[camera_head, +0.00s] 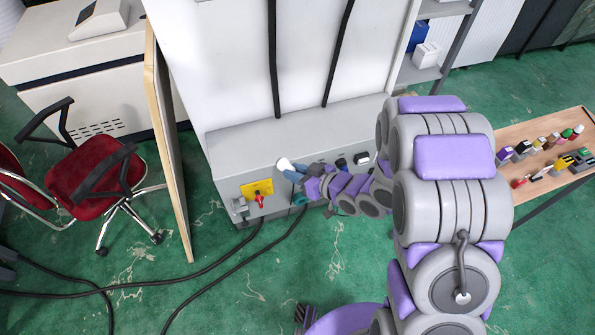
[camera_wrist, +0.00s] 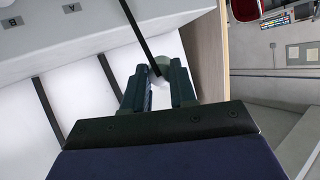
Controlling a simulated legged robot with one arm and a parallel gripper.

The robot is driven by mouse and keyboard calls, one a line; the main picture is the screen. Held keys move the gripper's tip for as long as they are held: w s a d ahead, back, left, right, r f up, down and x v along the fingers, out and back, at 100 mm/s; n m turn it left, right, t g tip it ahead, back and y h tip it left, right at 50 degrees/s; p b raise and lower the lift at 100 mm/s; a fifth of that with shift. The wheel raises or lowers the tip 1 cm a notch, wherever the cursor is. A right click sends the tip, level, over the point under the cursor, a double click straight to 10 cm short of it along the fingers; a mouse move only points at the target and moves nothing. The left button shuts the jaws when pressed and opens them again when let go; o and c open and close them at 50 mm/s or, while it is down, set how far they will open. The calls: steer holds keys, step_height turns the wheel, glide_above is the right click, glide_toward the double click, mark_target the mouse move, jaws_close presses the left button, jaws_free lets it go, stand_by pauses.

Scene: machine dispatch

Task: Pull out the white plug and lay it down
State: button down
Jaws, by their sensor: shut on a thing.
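My gripper (camera_head: 287,167) is in front of the grey ledge at the foot of the white cabinet. It is shut on the white plug (camera_head: 284,163), whose pale rounded end shows beyond the fingers. In the wrist view, my gripper's two dark fingers (camera_wrist: 160,72) close around the white plug (camera_wrist: 160,80). A thin black strip runs up from there across the pale surface; I cannot tell whether it is the plug's cable. The fingers hide much of the plug, and whether it still touches a socket cannot be told.
A yellow plate with a red switch (camera_head: 258,190) is on the grey ledge (camera_head: 225,150). Black cables (camera_head: 222,262) run over the green floor. A red chair (camera_head: 95,185) and wooden panel (camera_head: 170,140) stand left. A table (camera_head: 520,190) with small objects stands right.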

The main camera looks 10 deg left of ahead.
steer(key=shift+w+a+p, duration=0.85)
steer(key=shift+w+p, duration=0.25)
steer(key=shift+w, duration=0.55)
steer(key=p, duration=0.6)
glide_above(284, 154)
steer(key=shift+s+d+f, duration=0.15)
steer(key=shift+s+f, duration=0.05)
steer(key=shift+f, duration=0.15)
steer(key=shift+w+f, duration=0.15)
steer(key=shift+w, duration=0.1)
steer(key=shift+f+b, duration=0.45)
steer(key=shift+f, duration=1.45)
steer(key=shift+f, duration=0.45)
